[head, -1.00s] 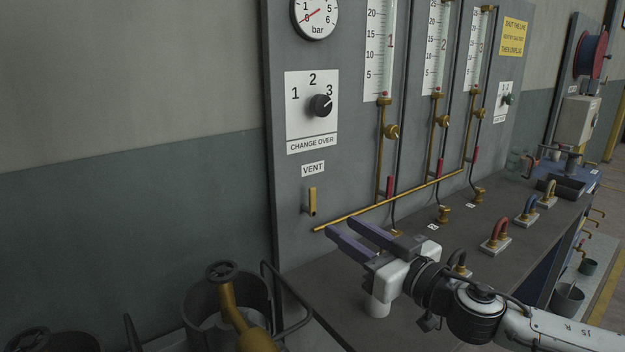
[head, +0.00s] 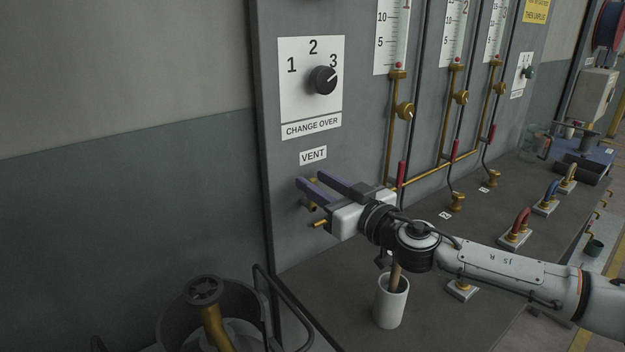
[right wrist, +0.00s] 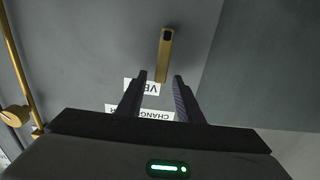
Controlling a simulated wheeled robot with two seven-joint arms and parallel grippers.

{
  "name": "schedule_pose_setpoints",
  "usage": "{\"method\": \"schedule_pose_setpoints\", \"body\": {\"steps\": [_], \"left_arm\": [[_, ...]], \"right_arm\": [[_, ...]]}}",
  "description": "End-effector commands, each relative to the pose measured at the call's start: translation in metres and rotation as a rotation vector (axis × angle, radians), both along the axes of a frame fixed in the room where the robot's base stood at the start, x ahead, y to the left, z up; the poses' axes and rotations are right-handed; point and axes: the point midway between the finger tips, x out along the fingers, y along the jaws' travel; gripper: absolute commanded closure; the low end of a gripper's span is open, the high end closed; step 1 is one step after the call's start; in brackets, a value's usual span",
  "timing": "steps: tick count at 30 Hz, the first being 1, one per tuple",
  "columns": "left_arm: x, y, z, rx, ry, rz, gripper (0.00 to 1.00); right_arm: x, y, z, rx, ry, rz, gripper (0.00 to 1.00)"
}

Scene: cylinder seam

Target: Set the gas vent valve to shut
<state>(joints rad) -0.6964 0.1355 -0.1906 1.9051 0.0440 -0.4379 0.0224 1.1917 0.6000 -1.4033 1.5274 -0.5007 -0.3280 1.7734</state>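The gas vent valve is a small brass lever (right wrist: 164,55) on the grey panel by the VENT label (head: 313,155). In the earlier head view it stands upright below that label. In the head view now, my right gripper hides most of it, with a bit of brass (head: 312,207) showing beside the fingers. My right gripper (head: 314,182) is open in front of it. In the right wrist view, the lever's near end appears in the gap between the open fingertips (right wrist: 160,77); contact cannot be told. My left gripper is not in view.
The change-over knob (head: 323,80) is above the label. A brass pipe (head: 440,166) runs along the panel right of the gripper. A white cup (head: 390,302) stands on the bench below my right arm.

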Motion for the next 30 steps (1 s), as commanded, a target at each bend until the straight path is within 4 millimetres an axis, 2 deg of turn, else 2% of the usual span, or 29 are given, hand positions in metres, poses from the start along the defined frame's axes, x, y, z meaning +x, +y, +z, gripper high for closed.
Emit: {"method": "schedule_pose_setpoints", "body": {"steps": [6, 15, 17, 21, 30], "left_arm": [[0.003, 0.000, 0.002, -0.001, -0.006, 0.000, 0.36], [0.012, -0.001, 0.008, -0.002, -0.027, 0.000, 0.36], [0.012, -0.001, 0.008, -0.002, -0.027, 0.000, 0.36], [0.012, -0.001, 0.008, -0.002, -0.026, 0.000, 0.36], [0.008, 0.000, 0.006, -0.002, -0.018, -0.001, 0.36]], "right_arm": [[0.015, 0.010, 0.000, 0.000, 0.000, 0.000, 0.67], [0.016, 0.011, 0.000, -0.001, 0.001, 0.000, 0.67], [0.016, 0.011, 0.000, -0.001, 0.001, 0.000, 0.76], [0.016, 0.011, 0.000, 0.000, 0.000, 0.000, 0.99], [0.017, 0.010, -0.001, 0.015, 0.012, -0.001, 1.00]]}}
